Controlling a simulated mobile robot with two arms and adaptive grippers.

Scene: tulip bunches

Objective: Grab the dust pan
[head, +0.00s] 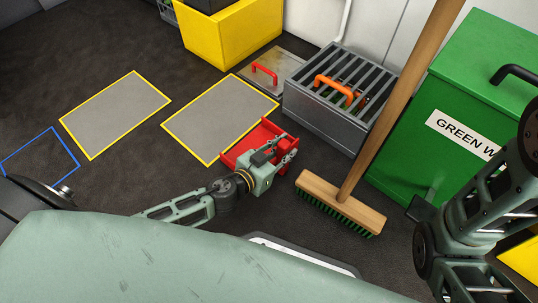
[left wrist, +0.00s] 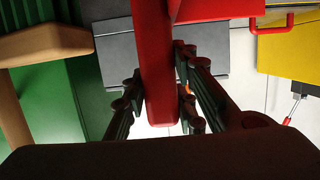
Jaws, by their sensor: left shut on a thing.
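The red dust pan (head: 255,137) is on or just above the dark floor in the middle of the head view; I cannot tell whether it touches the floor. My left gripper (head: 278,155) is at its near right side and partly covers it. In the left wrist view, the dust pan's red handle (left wrist: 153,45) runs between the fingers of my left gripper (left wrist: 158,92), which is shut on it. Part of the pan's red body (left wrist: 215,10) shows at the top. My right arm shows at the right of the head view, but its gripper is out of view.
A broom (head: 340,205) stands upright just right of the dust pan. A green bin (head: 470,90) is beyond it. A grey slatted crate (head: 315,110) and a metal plate with a red handle (head: 265,72) lie behind. Yellow-edged floor mats (head: 115,110) are left, with open floor.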

